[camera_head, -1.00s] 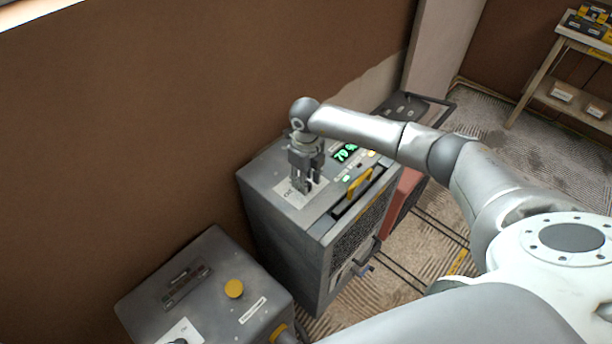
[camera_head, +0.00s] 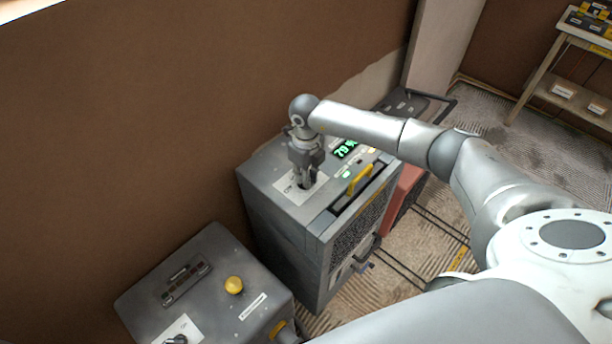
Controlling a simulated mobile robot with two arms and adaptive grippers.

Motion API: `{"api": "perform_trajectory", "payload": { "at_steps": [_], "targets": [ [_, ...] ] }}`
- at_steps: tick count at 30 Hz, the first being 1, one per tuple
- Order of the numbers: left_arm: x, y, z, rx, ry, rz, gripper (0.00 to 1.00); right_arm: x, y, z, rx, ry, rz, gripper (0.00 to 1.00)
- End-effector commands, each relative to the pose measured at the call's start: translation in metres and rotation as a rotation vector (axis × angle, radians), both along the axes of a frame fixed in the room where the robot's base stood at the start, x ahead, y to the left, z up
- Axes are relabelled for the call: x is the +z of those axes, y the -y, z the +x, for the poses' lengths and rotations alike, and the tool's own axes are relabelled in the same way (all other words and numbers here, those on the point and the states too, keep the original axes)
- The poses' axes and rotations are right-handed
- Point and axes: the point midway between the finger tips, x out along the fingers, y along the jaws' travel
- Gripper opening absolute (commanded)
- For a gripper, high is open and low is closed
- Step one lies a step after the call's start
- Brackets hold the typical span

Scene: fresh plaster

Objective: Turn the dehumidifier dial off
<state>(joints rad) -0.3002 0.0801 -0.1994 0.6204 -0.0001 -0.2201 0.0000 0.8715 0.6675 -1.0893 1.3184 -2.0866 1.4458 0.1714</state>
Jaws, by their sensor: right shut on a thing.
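The dehumidifier (camera_head: 274,207) is a tall grey box by the brown wall, with a green lit display (camera_head: 345,149) and a yellow handle (camera_head: 361,180) on its top. A white label plate (camera_head: 289,189) lies on the top, marking the dial's place. My right gripper (camera_head: 306,184) points down over this plate, shut on the dial, which is mostly hidden by the fingers. I cannot tell which way the dial points. My left gripper is not in view.
A second grey machine (camera_head: 213,283) with a yellow knob (camera_head: 234,285) stands in front at the left. A red and dark machine (camera_head: 403,191) stands behind the dehumidifier. A wooden shelf (camera_head: 541,75) is at the far right.

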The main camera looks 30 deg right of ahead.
Motion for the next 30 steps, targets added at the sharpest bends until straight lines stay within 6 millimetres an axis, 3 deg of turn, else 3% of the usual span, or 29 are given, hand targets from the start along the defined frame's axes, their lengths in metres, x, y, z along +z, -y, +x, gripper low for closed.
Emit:
{"api": "perform_trajectory", "payload": {
  "at_steps": [21, 30],
  "targets": [
    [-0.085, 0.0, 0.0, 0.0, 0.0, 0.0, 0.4, -0.005, 0.003, 0.003, 0.586, 0.005, -0.002, 0.0],
    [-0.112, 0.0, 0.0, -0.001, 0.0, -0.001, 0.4, -0.003, 0.003, 0.004, 0.827, 0.003, -0.001, 0.0]
  ]
}}
